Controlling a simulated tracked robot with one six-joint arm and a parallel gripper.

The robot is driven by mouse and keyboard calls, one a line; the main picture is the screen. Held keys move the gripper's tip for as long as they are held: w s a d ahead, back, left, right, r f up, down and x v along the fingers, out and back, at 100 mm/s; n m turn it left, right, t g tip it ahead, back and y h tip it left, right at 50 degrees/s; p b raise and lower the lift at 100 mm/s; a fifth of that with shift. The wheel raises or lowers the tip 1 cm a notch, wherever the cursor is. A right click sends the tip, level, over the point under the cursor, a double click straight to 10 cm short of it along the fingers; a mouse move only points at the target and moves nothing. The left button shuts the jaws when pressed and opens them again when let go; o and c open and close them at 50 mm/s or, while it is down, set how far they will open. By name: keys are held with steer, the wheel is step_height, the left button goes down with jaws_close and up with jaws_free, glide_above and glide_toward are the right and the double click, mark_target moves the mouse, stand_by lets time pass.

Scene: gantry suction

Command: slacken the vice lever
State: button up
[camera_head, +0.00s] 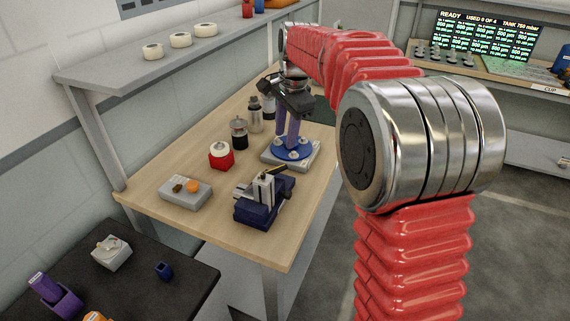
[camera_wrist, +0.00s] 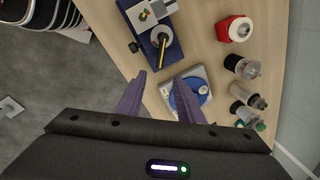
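The vice (camera_head: 256,208) has a dark blue base and a grey metal jaw block, and stands near the front edge of the wooden bench. Its lever (camera_head: 276,170) shows as a thin yellow-and-black bar. In the wrist view the vice (camera_wrist: 146,32) is at the top, with the lever (camera_wrist: 162,50) pointing down the picture. My gripper (camera_head: 286,142) has purple fingers pointing down, behind the vice in the head view. In the wrist view the gripper (camera_wrist: 159,76) is open and empty, its fingertips apart from the lever.
A blue disc (camera_wrist: 203,87) on a grey plate lies beneath or beside my right finger. A shelf (camera_head: 140,70) runs along the wall.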

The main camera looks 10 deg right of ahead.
mark_target(281, 167)
steer(key=f, duration=0.4)
steer(key=w+f, duration=0.1)
steer(key=f, duration=0.3)
steer(key=w+f, duration=0.1)
steer(key=f, duration=0.4)
steer(key=shift+w+a, duration=0.2)
steer(key=shift+a, duration=0.2)
steer(key=shift+r, duration=0.1)
steer(key=shift+c, duration=0.6)
jaws_close()
